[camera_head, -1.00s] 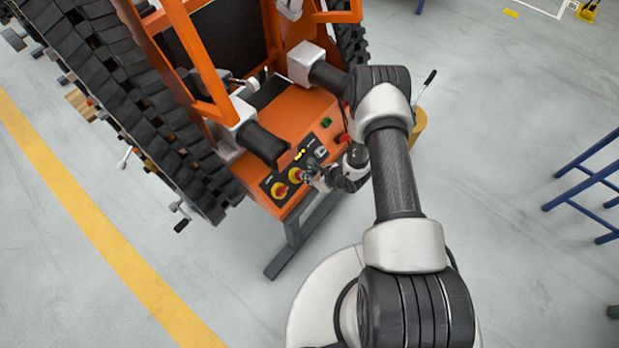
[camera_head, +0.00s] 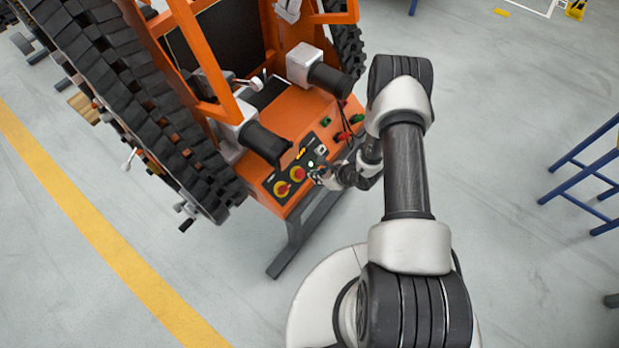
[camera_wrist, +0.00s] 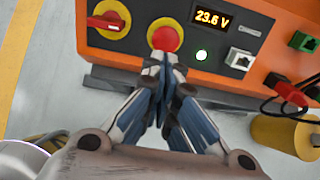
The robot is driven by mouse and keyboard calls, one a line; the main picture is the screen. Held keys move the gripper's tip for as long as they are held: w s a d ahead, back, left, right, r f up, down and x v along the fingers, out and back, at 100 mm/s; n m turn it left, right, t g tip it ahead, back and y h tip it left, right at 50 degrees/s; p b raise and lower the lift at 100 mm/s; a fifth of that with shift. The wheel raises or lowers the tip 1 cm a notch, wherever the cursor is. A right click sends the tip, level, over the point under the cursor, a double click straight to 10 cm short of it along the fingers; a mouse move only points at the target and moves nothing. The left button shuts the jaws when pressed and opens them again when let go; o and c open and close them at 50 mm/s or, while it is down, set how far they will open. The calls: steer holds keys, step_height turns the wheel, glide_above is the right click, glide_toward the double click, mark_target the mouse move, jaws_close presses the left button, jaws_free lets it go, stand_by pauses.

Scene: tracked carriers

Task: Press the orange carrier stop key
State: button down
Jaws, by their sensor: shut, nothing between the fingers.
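The orange tracked carrier (camera_head: 298,106) stands at upper left of the head view, its control panel facing me. A round red push button on a yellow collar (camera_head: 299,172), which looks like the stop key, sits on the panel; it also shows in the wrist view (camera_wrist: 164,38). My gripper (camera_head: 314,173) is low in front of the panel, just right of the button. In the wrist view my gripper (camera_wrist: 165,63) is shut and empty, its tips just below the button and overlapping its lower edge. I cannot tell whether they touch it.
A red rotary switch on yellow (camera_wrist: 110,19) sits left of the button. Sockets and a red plug with cables (camera_wrist: 289,92) are at right. A blue frame (camera_head: 590,170) stands far right.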

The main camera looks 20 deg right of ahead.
steer(key=p+v, duration=0.2)
steer(key=v, duration=0.5)
steer(key=shift+w+d, duration=0.2)
steer(key=shift+d, duration=0.05)
steer(key=shift+r, duration=0.1)
steer(key=w+a+r+n+y, duration=0.1)
steer(key=a+r+n, duration=0.2)
steer(key=r, duration=0.5)
steer(key=w+a+r+n+g+y, duration=0.1)
steer(key=w+a+r+n, duration=0.2)
steer(key=r, duration=0.5)
steer(key=a+r+n+y, duration=0.1)
steer(key=a+r+n, duration=0.25)
steer(key=r, duration=0.45)
steer(key=s+a+r+n+g, duration=0.1)
steer(key=s+a+r+n, duration=0.1)
steer(key=s+r+n, duration=0.35)
steer(key=s+a+r+n+g, duration=0.2)
steer(key=s+a+r+n, duration=0.1)
steer(key=r, duration=0.5)
steer(key=s+d+r+n+t+h, duration=0.1)
steer(key=s+d+r+n+h, duration=0.2)
steer(key=s, duration=0.5)
steer(key=s+d+r+n+t+h, duration=0.1)
steer(key=s+d+r+n+h, duration=0.3)
steer(key=s+r+n, duration=0.3)
steer(key=shift+s+d+n+h, duration=0.3)
steer(key=shift+s+n+h, duration=0.1)
steer(key=shift+s, duration=0.8)
